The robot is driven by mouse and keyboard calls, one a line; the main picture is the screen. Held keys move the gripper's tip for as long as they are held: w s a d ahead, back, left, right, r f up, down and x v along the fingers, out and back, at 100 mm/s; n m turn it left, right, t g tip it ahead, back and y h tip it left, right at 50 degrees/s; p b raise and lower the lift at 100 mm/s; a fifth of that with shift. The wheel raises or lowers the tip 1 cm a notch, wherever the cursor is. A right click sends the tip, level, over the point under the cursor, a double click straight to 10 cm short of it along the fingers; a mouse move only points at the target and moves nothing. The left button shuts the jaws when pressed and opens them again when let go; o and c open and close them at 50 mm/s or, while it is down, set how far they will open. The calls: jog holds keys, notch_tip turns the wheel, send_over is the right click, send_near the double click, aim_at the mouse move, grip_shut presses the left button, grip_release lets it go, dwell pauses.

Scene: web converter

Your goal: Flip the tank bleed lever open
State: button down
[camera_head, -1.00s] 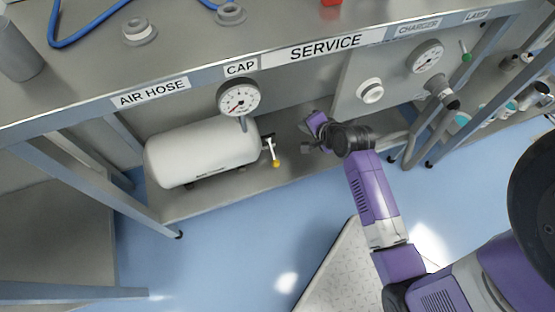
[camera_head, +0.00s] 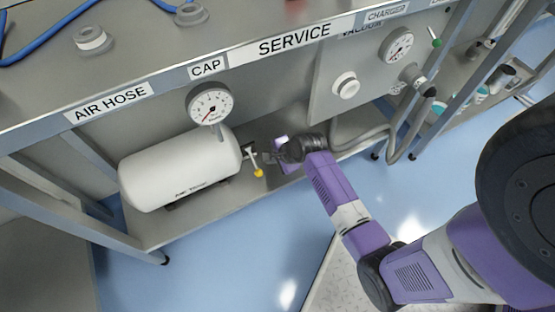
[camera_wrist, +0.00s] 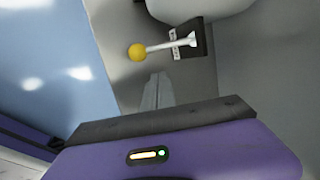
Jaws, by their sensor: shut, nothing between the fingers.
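The white tank (camera_head: 178,172) lies on its side on the lower shelf under the bench. Its bleed lever, a pale rod with a yellow ball end (camera_head: 259,173), sticks out at the tank's right end. In the wrist view, the lever (camera_wrist: 165,45) runs from a dark labelled block to the yellow ball (camera_wrist: 137,52) at its left. My gripper (camera_head: 266,157) is just right of the lever in the head view, close to it; contact cannot be told. In the wrist view, its grey fingers (camera_wrist: 157,80) are together and empty, below the lever and apart from it in the picture.
A pressure gauge (camera_head: 209,104) stands above the tank. A hanging panel (camera_head: 325,98) with a white knob, a second gauge and a grey hose (camera_head: 365,138) is to the right. The bench top's front edge, with its labels, overhangs the shelf. Bench legs frame the space.

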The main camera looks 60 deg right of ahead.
aim_at(254, 162)
jog(key=shift+w+a+f+b, duration=0.25)
jog(key=shift+w+a+f, duration=0.2)
jog(key=shift+w+a, duration=0.15)
jog(key=shift+w+a+f+b, duration=0.2)
jog(key=shift+w+a+f, duration=0.25)
jog(key=shift+w, duration=0.25)
jog(key=shift+w+f+t+h, duration=0.1)
jog(key=shift+f+t+h, duration=0.3)
jog(key=shift+f+t, duration=0.3)
jog(key=shift+f, duration=0.1)
